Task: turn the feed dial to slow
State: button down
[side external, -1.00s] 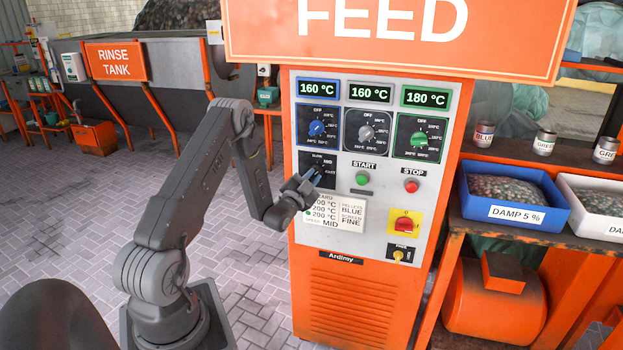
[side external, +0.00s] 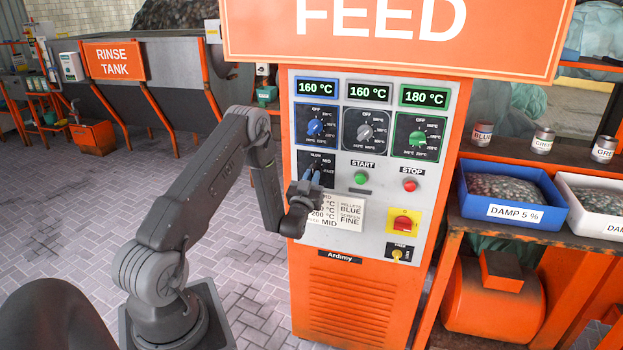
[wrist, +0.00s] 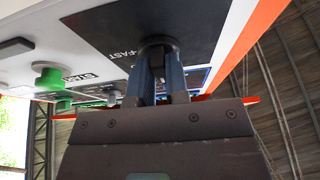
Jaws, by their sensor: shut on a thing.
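The feed dial is a dark round knob on a black plate marked SLOW, MID and FAST, on the left of the orange machine's front. In the wrist view the dial (wrist: 157,43) shows between my fingertips, with the FAST mark beside it. My gripper (side external: 311,177) has its blue-grey fingers up against the plate in the side view. In the wrist view my gripper (wrist: 157,70) is shut on the dial. The dial's pointer is hidden, so I cannot tell which mark it faces.
Above are three temperature knobs, the nearest blue (side external: 316,127). The green START button (side external: 361,177) and red STOP button (side external: 410,185) are to the right. A settings card (side external: 345,213) lies below, partly covered by my wrist. A red switch (side external: 403,223) is lower right.

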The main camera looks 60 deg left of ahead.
jog(key=shift+n+g+y, duration=0.3)
jog(key=shift+n, duration=0.2)
jog(key=c, duration=1.1)
grip_release()
jog(key=shift+d, duration=0.1)
jog(key=v, duration=0.5)
notch_tip(320, 180, up, 7)
